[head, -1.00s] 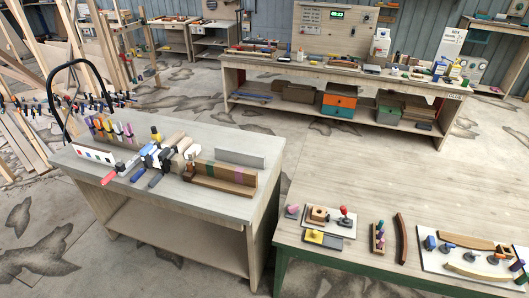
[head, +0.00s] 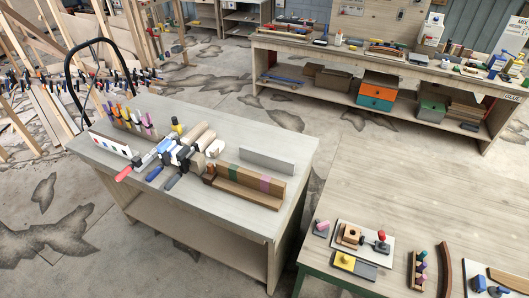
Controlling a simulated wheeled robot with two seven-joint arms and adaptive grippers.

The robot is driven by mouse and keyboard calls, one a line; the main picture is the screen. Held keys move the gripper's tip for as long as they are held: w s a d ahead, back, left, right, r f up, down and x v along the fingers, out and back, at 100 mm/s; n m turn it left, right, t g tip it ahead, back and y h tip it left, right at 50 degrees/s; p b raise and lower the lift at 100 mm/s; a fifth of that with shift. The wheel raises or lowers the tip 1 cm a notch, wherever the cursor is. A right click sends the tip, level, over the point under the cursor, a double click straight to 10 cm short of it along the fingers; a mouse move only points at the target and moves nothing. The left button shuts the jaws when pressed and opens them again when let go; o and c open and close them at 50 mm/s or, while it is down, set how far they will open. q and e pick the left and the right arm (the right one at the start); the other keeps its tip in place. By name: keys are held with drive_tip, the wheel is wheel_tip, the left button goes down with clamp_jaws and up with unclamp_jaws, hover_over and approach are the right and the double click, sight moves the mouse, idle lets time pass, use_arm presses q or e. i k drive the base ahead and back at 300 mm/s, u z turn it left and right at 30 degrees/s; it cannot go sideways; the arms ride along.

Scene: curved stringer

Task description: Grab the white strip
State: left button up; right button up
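No gripper of mine shows in the head view. I cannot tell for sure which thing is the white strip. A white panel with small coloured squares (head: 110,144) stands on edge at the left of the near workbench (head: 225,206). A pale grey flat bar (head: 267,161) stands on edge at the back right of that bench. On the right table, a white board (head: 475,284) is cut off by the frame's lower right corner, so most of what lies on it is hidden.
Clamps (head: 172,155) and wooden blocks (head: 245,183) crowd the near workbench. The right table (head: 430,205) has a broad clear middle, with a dark curved wooden piece (head: 445,268) near its front. A long bench (head: 400,75) stands behind. Open floor lies between.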

sight(271, 161)
drive_tip(key=u, duration=0.35)
drive_tip(key=i, duration=0.75)
drive_tip(key=u, duration=0.45)
